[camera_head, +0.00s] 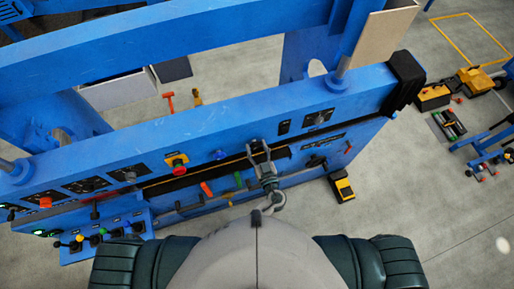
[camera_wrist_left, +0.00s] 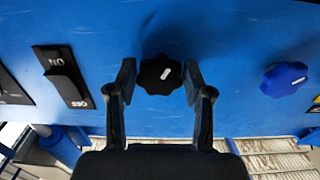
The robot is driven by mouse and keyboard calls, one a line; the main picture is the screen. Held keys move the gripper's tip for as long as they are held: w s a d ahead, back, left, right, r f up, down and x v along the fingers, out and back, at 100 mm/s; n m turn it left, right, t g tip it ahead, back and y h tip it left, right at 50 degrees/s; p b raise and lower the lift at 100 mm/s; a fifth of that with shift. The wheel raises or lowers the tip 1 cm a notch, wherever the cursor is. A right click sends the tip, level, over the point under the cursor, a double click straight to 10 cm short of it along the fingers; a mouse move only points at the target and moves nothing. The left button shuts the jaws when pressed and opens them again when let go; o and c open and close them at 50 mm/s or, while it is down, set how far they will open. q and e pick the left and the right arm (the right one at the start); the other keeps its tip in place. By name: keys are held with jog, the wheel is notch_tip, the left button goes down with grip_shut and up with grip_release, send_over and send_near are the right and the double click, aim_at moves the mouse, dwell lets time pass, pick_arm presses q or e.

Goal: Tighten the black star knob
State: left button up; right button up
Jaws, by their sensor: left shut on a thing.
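The black star knob (camera_wrist_left: 160,74) shows in the left wrist view, on the blue panel, with a white mark on its face. My left gripper (camera_head: 259,148) is at the panel front in the head view. In the left wrist view its two fingers stand on either side of the knob, shut on it. In the head view the knob is hidden at the fingertips. My right gripper is not in view.
A blue star knob (camera_wrist_left: 284,79) and a black rocker switch (camera_wrist_left: 62,75) flank the black knob. A red-and-yellow emergency button (camera_head: 177,165) sits further left on the panel. Levers and joysticks (camera_head: 77,242) stand below. A yellow-black box (camera_head: 342,187) lies on the floor.

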aim_at(255, 127)
pick_arm(q)
jog(key=o, duration=1.1)
jog(key=shift+w+d, duration=0.1)
jog(key=shift+o, duration=0.2)
notch_tip(255, 127, up, 10)
jog(key=shift+f, duration=0.1)
